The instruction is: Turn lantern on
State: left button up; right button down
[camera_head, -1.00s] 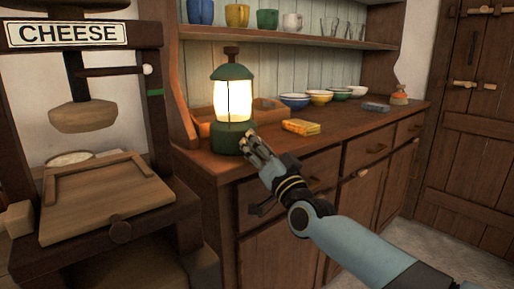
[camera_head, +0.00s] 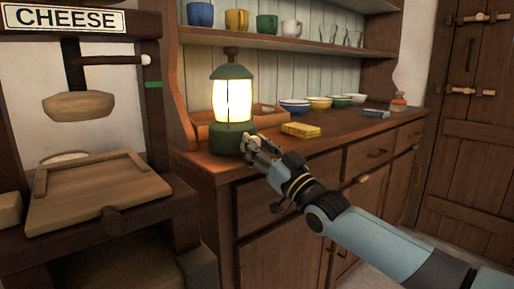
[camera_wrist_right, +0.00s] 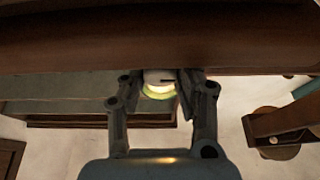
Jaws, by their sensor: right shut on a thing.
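The lantern (camera_head: 233,137) stands upright at the near left end of the wooden dresser top. It has a green base, a green cap and a brightly glowing glass. My right gripper (camera_head: 250,146) is at the front right of its base, with the fingertips against it. In the right wrist view the fingers (camera_wrist_right: 163,82) are shut on a small pale round part with a yellow-green glowing rim; the fingers hide some of it. My left gripper is out of view.
A yellow box (camera_head: 301,130), several bowls (camera_head: 318,103) and a blue-grey packet (camera_head: 376,113) lie farther along the dresser (camera_head: 350,138). A wooden tray (camera_head: 268,112) is behind the lantern. A cheese press (camera_head: 95,195) stands at left.

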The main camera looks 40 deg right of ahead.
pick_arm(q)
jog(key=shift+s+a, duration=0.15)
pick_arm(e)
jog(key=c, duration=1.2)
grip_release()
jog(key=shift+c, duration=0.2)
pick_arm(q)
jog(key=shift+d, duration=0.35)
pick_arm(e)
jog(key=v, duration=1.2)
